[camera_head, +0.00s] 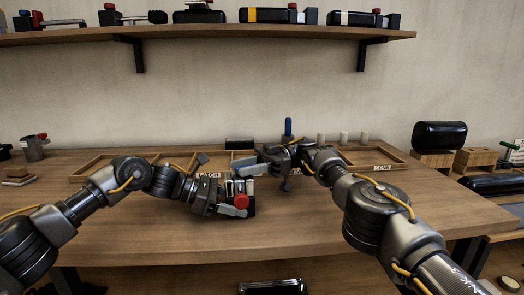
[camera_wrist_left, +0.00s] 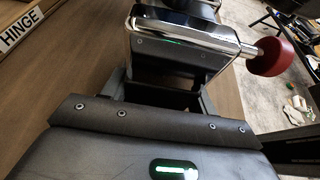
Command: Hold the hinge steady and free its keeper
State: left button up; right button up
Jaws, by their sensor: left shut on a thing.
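The hinge (camera_head: 238,186) is a dark and chrome piece with a red knob (camera_head: 241,201), held just above the front middle of the table. My left gripper (camera_head: 223,199) is shut on the hinge from the left. In the left wrist view, the hinge's chrome-edged body (camera_wrist_left: 185,45) lies beyond my gripper, with the red knob (camera_wrist_left: 268,57) on a short metal stem at its right. My right gripper (camera_head: 268,162) is just behind and right of the hinge; its jaw opening is unclear and I see no clear contact. I cannot make out the keeper separately.
Shallow wooden trays line the table's back, labelled LATCH (camera_head: 208,175) and CORE (camera_head: 382,168); a HINGE label (camera_wrist_left: 18,32) shows in the left wrist view. A blue-handled tool (camera_head: 288,127) and pale cylinders (camera_head: 343,138) stand behind. The front tabletop (camera_head: 300,230) is clear.

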jog(key=shift+w+r, duration=0.1)
jog(key=shift+w+r+m+t+y, duration=0.1)
jog(key=shift+w+m+t+y, duration=0.05)
jog(key=shift+m+t+y, duration=0.2)
jog(key=shift+t, duration=0.35)
jog(key=shift+s+f+m+t, duration=0.4)
jog(key=shift+m+t, duration=0.25)
jog(key=shift+t, duration=0.15)
jog(key=shift+s+d+r+m+t+y, duration=0.15)
jog(key=shift+m+t+y, duration=0.1)
jog(key=shift+m+t, duration=0.45)
jog(key=shift+s+f+m+t+y, duration=0.15)
jog(key=shift+m+t, duration=0.25)
jog(key=shift+t, duration=0.6)
jog(key=d, duration=1.2)
jog(key=w+d+r+t, duration=0.1)
jog(key=d+r+t, duration=0.4)
jog(key=r, duration=0.2)
jog(key=w+d+r+m+t+y, duration=0.1)
jog(key=d+r+t, duration=0.3)
jog(key=r, duration=0.4)
jog(key=w+d+r+m+t, duration=0.1)
jog(key=w+d+r+t, duration=0.1)
jog(key=d+r+t, duration=0.3)
jog(key=shift+w+d+r+t, duration=0.3)
jog(key=shift+d+r, duration=0.1)
jog(key=shift+r, duration=1.3)
